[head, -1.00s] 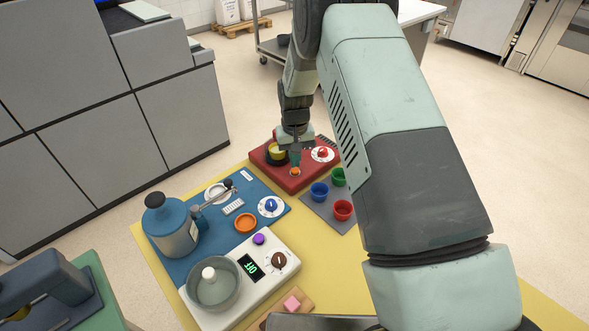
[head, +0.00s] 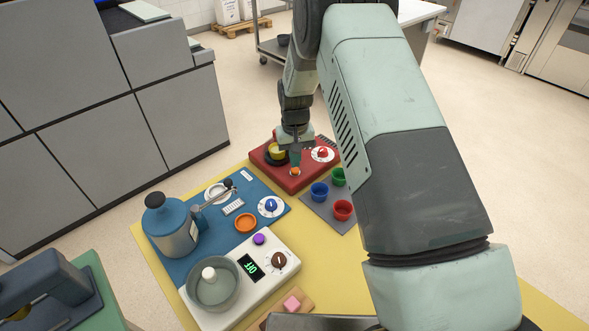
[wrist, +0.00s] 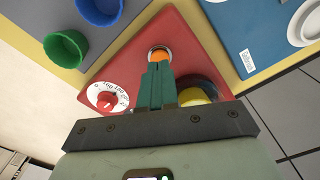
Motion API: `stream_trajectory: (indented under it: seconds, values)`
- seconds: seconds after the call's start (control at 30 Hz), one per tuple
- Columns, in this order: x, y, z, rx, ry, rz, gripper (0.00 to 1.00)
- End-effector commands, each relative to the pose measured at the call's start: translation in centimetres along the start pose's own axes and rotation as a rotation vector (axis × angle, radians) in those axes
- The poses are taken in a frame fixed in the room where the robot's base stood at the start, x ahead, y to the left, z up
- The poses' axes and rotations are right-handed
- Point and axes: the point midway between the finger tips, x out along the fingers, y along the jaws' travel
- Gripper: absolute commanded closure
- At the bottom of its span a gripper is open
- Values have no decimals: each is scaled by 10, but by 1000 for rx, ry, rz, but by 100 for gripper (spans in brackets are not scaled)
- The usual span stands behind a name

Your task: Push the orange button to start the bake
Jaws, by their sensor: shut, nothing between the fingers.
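The orange button (head: 295,171) sits in a pale ring near the front corner of the red panel (head: 313,173). It also shows in the wrist view as an orange dome (wrist: 159,54), partly covered by my fingertips. My gripper (head: 295,164) points down at the button with its green fingers together and nothing between them. In the wrist view my fingertips (wrist: 158,66) overlap the near side of the button. I cannot tell whether they touch it or hover just above.
The red panel also carries a white dial with a red knob (wrist: 105,99) and a yellow item (wrist: 194,96) in a dark ring, close beside my fingers. Blue (head: 319,191), green (head: 338,176) and red (head: 342,210) cups stand to the right. A blue board (head: 200,250) lies to the left.

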Motion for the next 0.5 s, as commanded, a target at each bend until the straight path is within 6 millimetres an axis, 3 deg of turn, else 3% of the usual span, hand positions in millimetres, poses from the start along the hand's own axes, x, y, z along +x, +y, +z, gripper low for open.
stream_trajectory:
  seconds: [0.5]
  values:
    - [5, 0, 0, 0, 0, 0, 100]
